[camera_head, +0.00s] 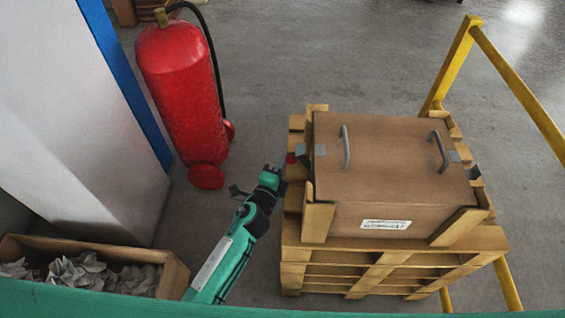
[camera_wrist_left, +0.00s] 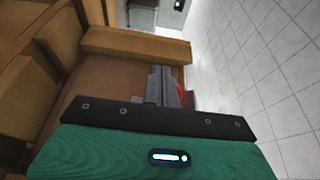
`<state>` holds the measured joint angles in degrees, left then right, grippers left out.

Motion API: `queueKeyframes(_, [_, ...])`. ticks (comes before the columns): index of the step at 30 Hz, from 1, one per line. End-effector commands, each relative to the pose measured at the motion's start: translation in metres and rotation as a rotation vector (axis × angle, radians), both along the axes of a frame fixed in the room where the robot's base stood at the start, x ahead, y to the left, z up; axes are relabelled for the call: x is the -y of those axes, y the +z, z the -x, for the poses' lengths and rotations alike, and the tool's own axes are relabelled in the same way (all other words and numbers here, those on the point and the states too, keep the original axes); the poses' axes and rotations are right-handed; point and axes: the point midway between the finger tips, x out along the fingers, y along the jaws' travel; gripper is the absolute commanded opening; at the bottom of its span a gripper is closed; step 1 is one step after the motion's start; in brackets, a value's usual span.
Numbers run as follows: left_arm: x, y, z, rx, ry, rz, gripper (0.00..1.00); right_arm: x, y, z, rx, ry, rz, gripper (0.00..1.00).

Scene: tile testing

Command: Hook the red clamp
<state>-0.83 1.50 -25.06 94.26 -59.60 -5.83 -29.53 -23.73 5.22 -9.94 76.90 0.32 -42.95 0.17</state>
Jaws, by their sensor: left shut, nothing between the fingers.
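A small red part, the red clamp (camera_head: 291,158), shows at the left side of a brown crate (camera_head: 390,205), beside a grey metal bracket. My left gripper (camera_head: 281,166) is at that side, right next to the red clamp. In the left wrist view my left gripper (camera_wrist_left: 162,84) has its grey fingers together with nothing between them. The red clamp (camera_wrist_left: 181,95) shows just right of the fingers, mostly hidden behind them. I cannot tell whether they touch. My right gripper is in neither view.
The crate has two grey handles on its lid and sits on stacked wooden pallets (camera_head: 375,258). A yellow rail (camera_head: 450,65) stands at the right. A red fire extinguisher (camera_head: 183,90) and a box of crumpled paper (camera_head: 172,276) are at the left. Floor between is clear.

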Motion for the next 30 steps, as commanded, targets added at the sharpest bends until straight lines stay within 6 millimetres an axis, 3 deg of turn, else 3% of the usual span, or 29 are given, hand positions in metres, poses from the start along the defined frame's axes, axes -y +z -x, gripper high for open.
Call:
queueKeyframes(16, [0.008, 0.024, 0.0, 0.0, -0.001, 0.001, 0.0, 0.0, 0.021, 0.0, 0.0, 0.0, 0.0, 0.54])
queueKeyframes(30, [0.007, 0.025, 0.002, 0.0, 0.0, 0.0, 0.0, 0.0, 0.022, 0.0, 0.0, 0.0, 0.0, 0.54])
